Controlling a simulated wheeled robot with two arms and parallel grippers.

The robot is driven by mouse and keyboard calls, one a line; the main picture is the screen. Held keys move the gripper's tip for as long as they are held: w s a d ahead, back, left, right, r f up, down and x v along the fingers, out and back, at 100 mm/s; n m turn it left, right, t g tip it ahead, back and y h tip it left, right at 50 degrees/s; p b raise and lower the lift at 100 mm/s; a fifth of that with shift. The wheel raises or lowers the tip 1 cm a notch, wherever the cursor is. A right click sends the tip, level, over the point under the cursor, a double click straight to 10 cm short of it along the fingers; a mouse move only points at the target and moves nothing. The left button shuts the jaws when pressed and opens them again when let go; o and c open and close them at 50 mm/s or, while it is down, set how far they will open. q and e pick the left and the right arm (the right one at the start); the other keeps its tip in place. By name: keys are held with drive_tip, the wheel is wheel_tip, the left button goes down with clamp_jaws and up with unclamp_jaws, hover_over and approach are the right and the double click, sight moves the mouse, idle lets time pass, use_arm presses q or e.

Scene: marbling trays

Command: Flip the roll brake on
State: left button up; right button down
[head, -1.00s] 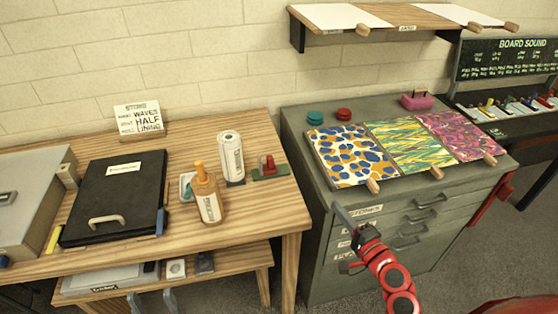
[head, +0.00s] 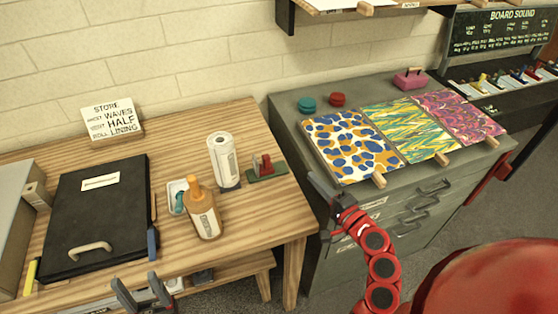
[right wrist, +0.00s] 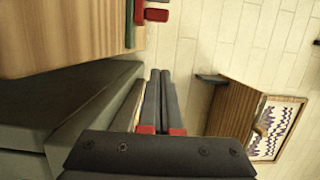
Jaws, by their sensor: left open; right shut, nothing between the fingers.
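The roll brake, a red lever (head: 265,163) on a green base (head: 279,171), sits at the right end of the wooden table. It stands beside an upright white roll (head: 222,160). In the right wrist view, the red part (right wrist: 156,14) and green base (right wrist: 130,22) show at the top edge, partly cut off. My right gripper (head: 317,183) is shut and empty, right of the brake and apart from it, near the cabinet's left edge. It also shows in the right wrist view (right wrist: 160,74). My left gripper (head: 143,290) is open and empty at the table's front edge.
A black case (head: 75,235) lies further left. The grey cabinet (head: 290,125) carries patterned sheets (head: 345,147). A gap separates table and cabinet.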

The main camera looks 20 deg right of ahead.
sight(263, 164)
drive_tip(key=p+x, duration=0.3)
drive_tip(key=x, duration=0.6)
drive_tip(key=shift+w+a, duration=0.15)
drive_tip(key=shift+w, duration=0.1)
drive_tip(key=a, duration=0.1)
drive_tip(key=a+p, duration=0.1)
drive_tip(key=a, duration=0.1)
drive_tip(key=shift+w, duration=0.35)
drive_tip(key=shift+s+a+p, duration=0.1)
drive_tip(key=shift+a+p, duration=0.25)
drive_tip(key=shift+a, duration=0.15)
drive_tip(key=shift+f, duration=0.1)
drive_tip(key=a, duration=0.5)
drive_tip(key=shift+a, duration=0.15)
